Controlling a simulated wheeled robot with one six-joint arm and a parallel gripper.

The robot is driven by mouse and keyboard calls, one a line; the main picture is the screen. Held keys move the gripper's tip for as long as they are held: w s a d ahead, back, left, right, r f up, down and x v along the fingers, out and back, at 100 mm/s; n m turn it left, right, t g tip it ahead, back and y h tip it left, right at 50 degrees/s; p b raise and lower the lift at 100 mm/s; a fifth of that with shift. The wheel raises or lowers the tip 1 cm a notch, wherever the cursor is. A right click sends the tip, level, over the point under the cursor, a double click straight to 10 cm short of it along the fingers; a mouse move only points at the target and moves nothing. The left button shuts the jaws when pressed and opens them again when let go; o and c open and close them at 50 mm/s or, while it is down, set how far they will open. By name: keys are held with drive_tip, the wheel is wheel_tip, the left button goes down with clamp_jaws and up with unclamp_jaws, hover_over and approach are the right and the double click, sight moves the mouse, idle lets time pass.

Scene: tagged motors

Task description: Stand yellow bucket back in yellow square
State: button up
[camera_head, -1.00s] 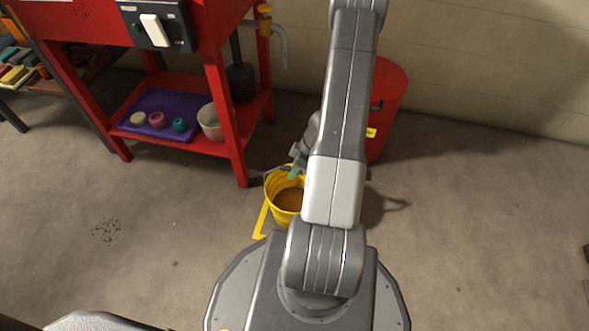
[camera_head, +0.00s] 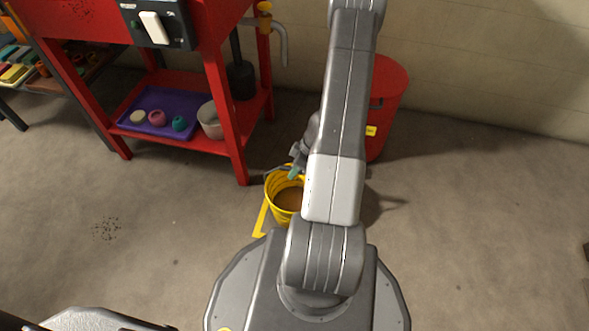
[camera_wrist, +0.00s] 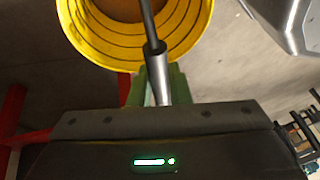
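The yellow bucket (camera_head: 272,190) stands about upright on the floor beside my base, with brown contents inside; my arm hides its right side. The yellow square (camera_head: 261,222) shows only as a left edge and a near-left corner beside the bucket; the rest is hidden. I cannot tell whether the bucket is fully inside it or touching the floor. My gripper (camera_head: 293,174) is over the bucket's rim. In the wrist view, its green fingers (camera_wrist: 150,88) are closed around the grey grip of the handle (camera_wrist: 154,55), with the bucket's ribbed inner wall (camera_wrist: 95,35) beyond.
A red bench with a lower shelf (camera_head: 170,146) stands at the back left, carrying a purple tray (camera_head: 150,128) and a pale pot (camera_head: 209,122). A red bin (camera_head: 385,105) stands behind my arm by the wall. The floor to the right is clear.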

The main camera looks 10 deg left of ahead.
drive_tip(key=o, duration=0.5)
drive_tip(key=shift+c, duration=0.2)
drive_tip(key=p+v, duration=0.9)
drive_tip(key=v, duration=0.5)
drive_tip(key=shift+f, duration=0.2)
drive_tip(key=b+x, duration=0.9)
drive_tip(key=x, duration=0.4)
drive_tip(key=shift+s+a+f, duration=0.1)
drive_tip(key=shift+a+f, duration=0.05)
drive_tip(key=shift+f, duration=0.15)
drive_tip(key=shift+r, duration=0.1)
drive_tip(key=shift+r, duration=0.1)
